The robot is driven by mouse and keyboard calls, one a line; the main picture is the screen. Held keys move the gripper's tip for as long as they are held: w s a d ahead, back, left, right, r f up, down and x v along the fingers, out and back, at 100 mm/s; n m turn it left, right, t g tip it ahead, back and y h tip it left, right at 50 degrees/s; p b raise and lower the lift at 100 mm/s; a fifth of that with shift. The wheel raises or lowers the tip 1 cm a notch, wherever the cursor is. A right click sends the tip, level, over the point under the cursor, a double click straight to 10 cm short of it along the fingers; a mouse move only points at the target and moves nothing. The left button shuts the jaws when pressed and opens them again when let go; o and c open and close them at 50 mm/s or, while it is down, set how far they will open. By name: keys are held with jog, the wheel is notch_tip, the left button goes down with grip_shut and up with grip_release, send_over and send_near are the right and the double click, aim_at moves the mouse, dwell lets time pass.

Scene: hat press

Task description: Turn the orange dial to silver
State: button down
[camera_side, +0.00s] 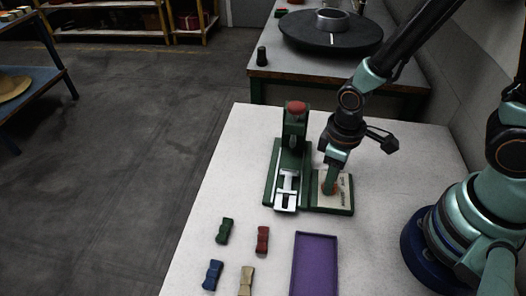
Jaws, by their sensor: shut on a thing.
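The orange dial (335,190) sits on a cream panel (341,203) with a dark green base, just right of the press. Only a little of the dial shows beneath my gripper (331,186). My gripper points down over the panel and is shut on the dial. Dark lettering stands on the panel, too small to read. Which mark the dial points at is hidden.
The green press (294,125) with a red top stands left of the panel, with a silver slide (287,188) in front. A purple tray (315,262) lies nearer. Green (224,231), red (262,240), blue (212,275) and tan (246,280) pieces lie front left.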

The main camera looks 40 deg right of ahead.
jog(key=m, duration=0.5)
jog(key=shift+w+d, duration=0.1)
jog(key=shift+w, duration=0.1)
jog(key=shift+m, duration=1.3)
jog(key=shift+s, duration=0.15)
jog(key=c, duration=0.6)
grip_release()
jog(key=shift+s, duration=0.1)
jog(key=shift+r, duration=0.5)
notch_tip(320, 180, up, 11)
jog(key=shift+r, duration=0.1)
